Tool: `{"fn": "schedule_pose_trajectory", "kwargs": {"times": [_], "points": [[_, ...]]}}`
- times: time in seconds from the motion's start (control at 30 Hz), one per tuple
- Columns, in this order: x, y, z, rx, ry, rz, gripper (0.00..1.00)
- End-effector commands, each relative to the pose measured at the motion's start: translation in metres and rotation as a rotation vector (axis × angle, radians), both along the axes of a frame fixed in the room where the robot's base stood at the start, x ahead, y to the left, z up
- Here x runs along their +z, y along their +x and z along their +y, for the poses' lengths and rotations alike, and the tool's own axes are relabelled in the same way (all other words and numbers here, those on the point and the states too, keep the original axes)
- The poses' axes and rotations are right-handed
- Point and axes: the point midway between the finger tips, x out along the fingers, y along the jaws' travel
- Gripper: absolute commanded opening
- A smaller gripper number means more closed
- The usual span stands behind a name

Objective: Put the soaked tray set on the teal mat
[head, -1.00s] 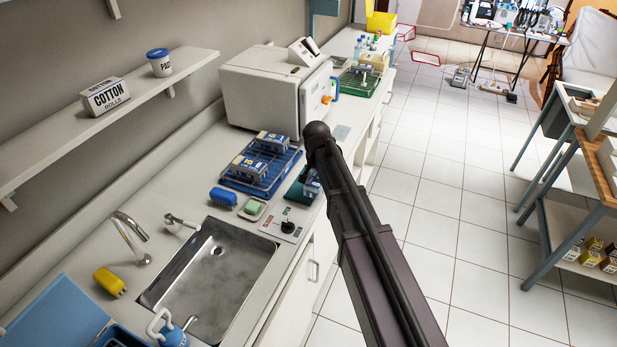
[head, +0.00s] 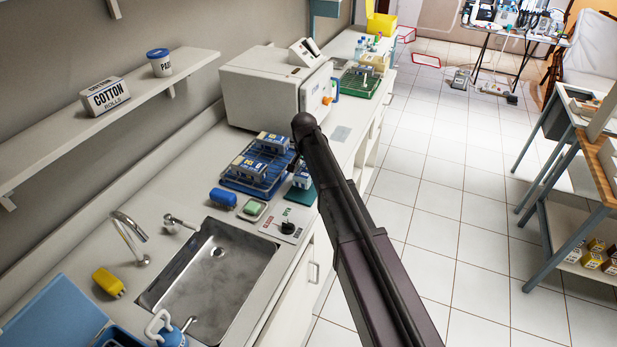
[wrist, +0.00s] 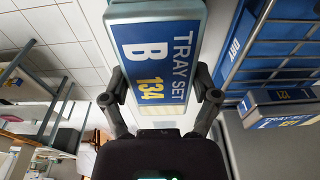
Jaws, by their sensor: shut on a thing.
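The teal mat (head: 303,195) lies on the counter just right of the blue rack, partly covered by the arm. The held tray set shows over the mat's far part; I cannot tell whether it touches.
A blue wire rack (head: 239,186) holds other tray sets (head: 250,167) close to the left. A blue roll (head: 223,197), a green-topped dish (head: 252,209) and a control knob (head: 288,227) sit in front. The sink (head: 210,270) is nearer; a white box-shaped machine (head: 262,90) stands behind.

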Motion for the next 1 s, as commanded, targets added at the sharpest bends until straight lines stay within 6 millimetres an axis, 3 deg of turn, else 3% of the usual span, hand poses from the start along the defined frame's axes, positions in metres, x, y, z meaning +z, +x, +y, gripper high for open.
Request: {"fn": "schedule_pose_trajectory", "kwargs": {"times": [0.33,0.97,1.0], "points": [[-0.032,-0.001,-0.002,-0.001,-0.001,0.000,0.17],[-0.038,-0.001,-0.002,-0.002,-0.001,0.000,0.17],[-0.038,-0.001,-0.002,-0.002,-0.001,0.000,0.84]]}}
